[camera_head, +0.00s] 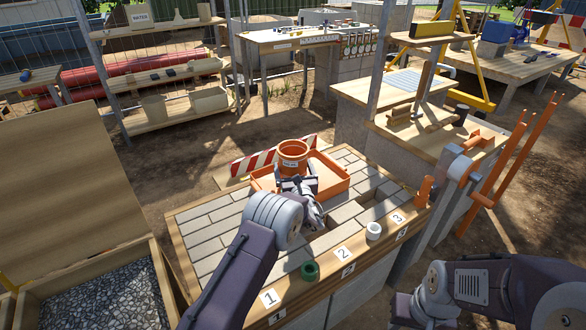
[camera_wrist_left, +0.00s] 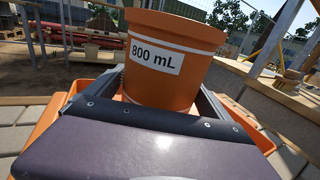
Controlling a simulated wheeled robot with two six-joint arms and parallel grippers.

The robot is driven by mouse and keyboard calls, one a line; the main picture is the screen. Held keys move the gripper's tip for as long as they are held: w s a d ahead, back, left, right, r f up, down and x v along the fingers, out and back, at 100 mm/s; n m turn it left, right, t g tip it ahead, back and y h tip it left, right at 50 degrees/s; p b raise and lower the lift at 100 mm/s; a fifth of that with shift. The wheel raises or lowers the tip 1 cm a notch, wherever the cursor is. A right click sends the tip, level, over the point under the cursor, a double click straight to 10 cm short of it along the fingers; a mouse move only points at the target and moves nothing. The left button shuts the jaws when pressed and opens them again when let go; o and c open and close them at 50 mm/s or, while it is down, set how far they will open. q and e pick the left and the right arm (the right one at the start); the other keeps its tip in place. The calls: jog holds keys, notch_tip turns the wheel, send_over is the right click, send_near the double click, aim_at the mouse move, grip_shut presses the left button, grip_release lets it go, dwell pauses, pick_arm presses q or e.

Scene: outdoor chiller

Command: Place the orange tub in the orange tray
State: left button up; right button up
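The orange tub (camera_head: 293,158) is upright with an "800 mL" label; it also fills the middle of the left wrist view (camera_wrist_left: 172,75). My left gripper (camera_head: 294,182) has its fingers against both sides of the tub's lower part, shut on it. The orange tray (camera_head: 336,184) lies on the paved bench top, under and around the gripper and tub; its rim also shows in the left wrist view (camera_wrist_left: 45,128). The tub's base is hidden by the gripper, so I cannot tell whether it touches the tray floor. My right gripper is not in view; only its arm shows at bottom right.
A green ring (camera_head: 310,271) and a white cup (camera_head: 374,231) stand near the bench's numbered front edge. A red-and-white striped board (camera_head: 262,160) is behind the tray. An orange fitting (camera_head: 425,190) is at the right corner. A gravel bin (camera_head: 100,300) is at lower left.

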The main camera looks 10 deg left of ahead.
pick_arm(q)
jog(key=shift+r, duration=0.1)
jog(key=shift+s+d, duration=0.1)
jog(key=shift+s, duration=0.1)
jog(key=p+v, duration=0.2)
jog(key=v, duration=0.9)
jog(key=shift+s, duration=0.35)
